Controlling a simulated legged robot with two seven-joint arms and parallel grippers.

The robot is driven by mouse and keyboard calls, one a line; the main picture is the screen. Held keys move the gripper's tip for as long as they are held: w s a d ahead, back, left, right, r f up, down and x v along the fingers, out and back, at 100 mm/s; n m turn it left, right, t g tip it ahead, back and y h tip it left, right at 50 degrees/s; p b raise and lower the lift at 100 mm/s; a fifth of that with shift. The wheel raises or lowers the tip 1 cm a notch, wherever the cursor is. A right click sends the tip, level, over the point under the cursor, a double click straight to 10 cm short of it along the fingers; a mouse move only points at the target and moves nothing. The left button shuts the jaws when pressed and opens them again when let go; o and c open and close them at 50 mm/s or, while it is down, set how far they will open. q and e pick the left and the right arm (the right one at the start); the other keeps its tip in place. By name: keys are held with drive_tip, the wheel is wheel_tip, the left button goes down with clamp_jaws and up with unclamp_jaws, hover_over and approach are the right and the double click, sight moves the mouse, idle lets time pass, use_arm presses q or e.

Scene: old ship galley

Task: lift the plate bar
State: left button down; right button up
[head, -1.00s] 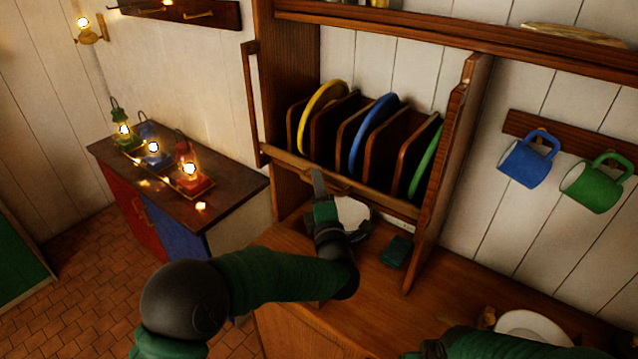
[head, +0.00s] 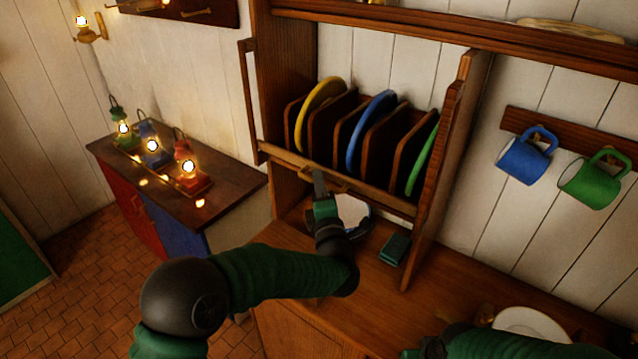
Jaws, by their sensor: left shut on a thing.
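The plate bar (head: 384,199) is a light wooden rail running across the front of the plate rack, sloping down to the right in the picture. Behind it, a yellow plate (head: 304,112), a blue plate (head: 356,142) and a green plate (head: 420,164) stand on edge between wooden dividers. My left gripper (head: 319,178) is at the bar, left of its middle, and is shut on it; the fingertips are small and partly hard to make out. My right arm shows at the bottom right, with a dark part of it (head: 432,348) at the frame edge; its fingers are not clear.
Blue (head: 523,164) and green (head: 590,187) mugs hang at right. Lit lanterns (head: 188,176) stand on the left cabinet. A pale plate (head: 530,325) lies at bottom right.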

use_arm(q)
drive_tip(key=shift+a+f, duration=0.15)
drive_tip(key=shift+f, duration=0.2)
idle(0.4)
wheel_tip(320, 180, up, 24)
drive_tip(key=p, duration=0.6)
drive_tip(key=c, duration=1.5)
unclamp_jaws()
drive_tip(key=shift+f, duration=0.1)
drive_tip(key=shift+o, duration=0.2)
drive_tip(key=shift+a+f, duration=0.1)
drive_tip(key=shift+f, duration=0.1)
